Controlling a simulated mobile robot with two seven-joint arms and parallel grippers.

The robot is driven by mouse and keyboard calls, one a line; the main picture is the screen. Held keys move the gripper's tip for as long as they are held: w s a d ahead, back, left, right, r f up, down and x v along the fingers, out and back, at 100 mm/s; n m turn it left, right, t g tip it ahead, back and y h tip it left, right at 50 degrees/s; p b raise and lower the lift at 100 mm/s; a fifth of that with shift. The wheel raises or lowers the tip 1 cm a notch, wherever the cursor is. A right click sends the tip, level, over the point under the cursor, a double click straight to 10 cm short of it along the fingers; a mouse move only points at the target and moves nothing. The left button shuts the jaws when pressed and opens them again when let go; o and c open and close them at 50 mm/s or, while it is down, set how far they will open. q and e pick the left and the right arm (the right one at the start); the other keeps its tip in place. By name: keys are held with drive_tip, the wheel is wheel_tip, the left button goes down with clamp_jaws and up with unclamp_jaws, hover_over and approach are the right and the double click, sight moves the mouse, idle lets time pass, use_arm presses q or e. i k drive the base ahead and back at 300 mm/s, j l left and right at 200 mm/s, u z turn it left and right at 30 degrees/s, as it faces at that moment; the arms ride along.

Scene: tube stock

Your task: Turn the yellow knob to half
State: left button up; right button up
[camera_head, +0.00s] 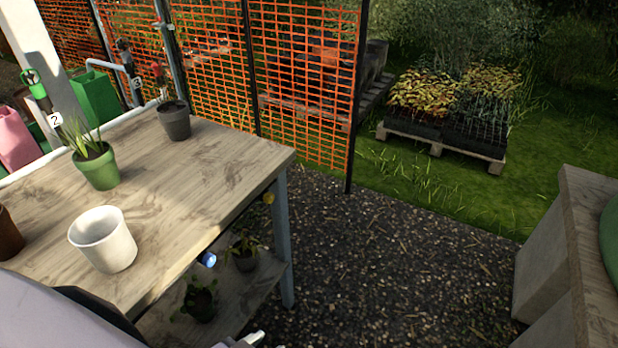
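A small yellow knob (268,198) is at the table's right end, just below the tabletop near the blue-grey leg. Its pointer or setting is too small to read. A blue knob-like part (208,259) is under the front edge, to the left of and nearer than the yellow one. A pale piece at the bottom edge (246,341) looks like the tip of my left gripper, apart from and below the yellow knob; its fingers are mostly cut off. My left arm comes in at the lower left. My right gripper is not in view.
The wooden table (215,180) holds a white pot (103,240), a green potted plant (97,166) and a dark pot (174,121). Plants stand on its lower shelf (238,293). Gravel (400,270) is clear right of the table. Another bench (585,235) is at right.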

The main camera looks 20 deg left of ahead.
sight(268, 198)
drive_tip(key=i+z, duration=0.2)
drive_tip(key=i, duration=2.15)
drive_tip(key=i+u, duration=0.25)
drive_tip(key=u, duration=0.15)
drive_tip(key=i+l+u, duration=0.1)
drive_tip(key=i+u, duration=0.15)
drive_tip(key=u, duration=3.55)
